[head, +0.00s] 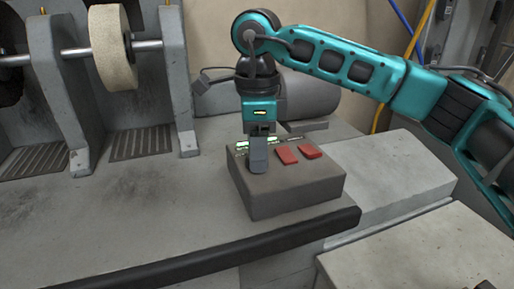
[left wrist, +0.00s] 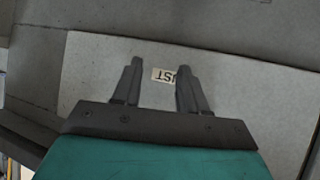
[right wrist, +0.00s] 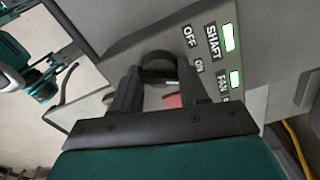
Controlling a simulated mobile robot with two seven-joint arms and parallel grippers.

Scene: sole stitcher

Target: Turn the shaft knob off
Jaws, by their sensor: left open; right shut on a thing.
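My right gripper (head: 257,165) reaches down onto the grey control box (head: 300,192) in the head view. In the right wrist view its fingers (right wrist: 158,72) are shut on a dark round knob (right wrist: 157,60), one on each side. The knob is beside the OFF label (right wrist: 189,37) and the ON label (right wrist: 199,66), near the SHAFT label (right wrist: 212,43) and its lit green light (right wrist: 229,38). In the head view the gripper hides the knob. My left gripper (left wrist: 158,68) is open and empty in the left wrist view, over a pale panel.
Two red switches (head: 287,155) (head: 310,151) are on the box, right of my gripper. A FAN label (right wrist: 222,88) has a lit green light (right wrist: 236,79). A pale wheel (head: 112,47) on a shaft stands back left. The bench left of the box is clear.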

